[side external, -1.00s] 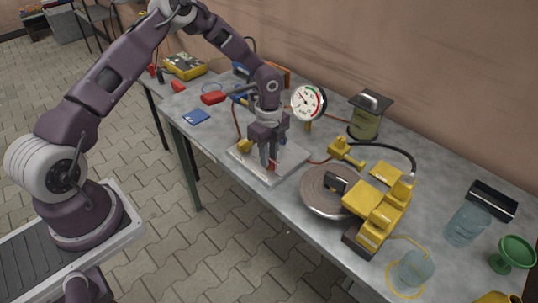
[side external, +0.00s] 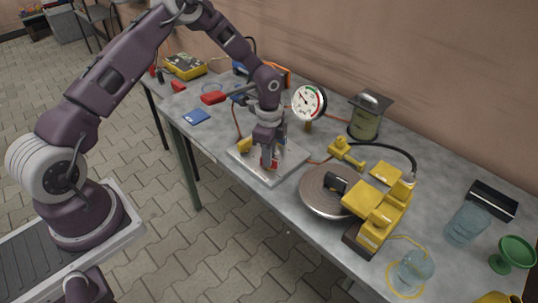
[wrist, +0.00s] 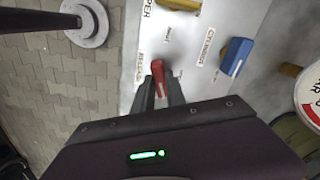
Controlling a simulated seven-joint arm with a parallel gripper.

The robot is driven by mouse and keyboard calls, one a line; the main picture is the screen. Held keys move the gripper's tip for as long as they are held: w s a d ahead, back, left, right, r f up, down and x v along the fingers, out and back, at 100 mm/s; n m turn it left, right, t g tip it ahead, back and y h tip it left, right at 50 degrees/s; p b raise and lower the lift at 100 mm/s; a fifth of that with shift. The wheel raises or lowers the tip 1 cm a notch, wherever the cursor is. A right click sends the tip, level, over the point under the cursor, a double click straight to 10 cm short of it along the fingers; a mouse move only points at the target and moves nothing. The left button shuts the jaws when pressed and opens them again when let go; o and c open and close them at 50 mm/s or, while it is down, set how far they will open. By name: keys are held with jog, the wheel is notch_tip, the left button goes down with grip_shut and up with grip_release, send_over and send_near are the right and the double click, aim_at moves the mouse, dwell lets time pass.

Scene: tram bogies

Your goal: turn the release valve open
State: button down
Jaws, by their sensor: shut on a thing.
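The release valve has a red lever (wrist: 158,78) on a light grey panel (wrist: 205,22), beside a label that seems to read RELEASE. In the wrist view my gripper (wrist: 160,90) has its two fingers closed on either side of this lever. In the side view my gripper (side external: 268,160) points down over the panel (side external: 290,160), with a little red showing at the fingertips. The valve's body and the lever's lower end are hidden behind the fingers.
A blue handle (wrist: 236,55) labelled CYLINDER and a yellow handle (wrist: 182,4) sit close by on the panel. A round gauge (side external: 308,102) stands behind my gripper. A brown disc (side external: 322,196) and yellow brake unit (side external: 378,212) are to the right.

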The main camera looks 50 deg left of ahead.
jog(key=n, duration=0.6)
jog(key=shift+n, duration=0.3)
jog(key=n, duration=0.6)
jog(key=shift+w, duration=0.1)
jog(key=shift+n, duration=0.4)
jog(key=c, duration=1.4)
grip_release()
jog(key=shift+o, duration=0.2)
notch_tip(320, 180, up, 7)
jog(key=shift+r, duration=0.1)
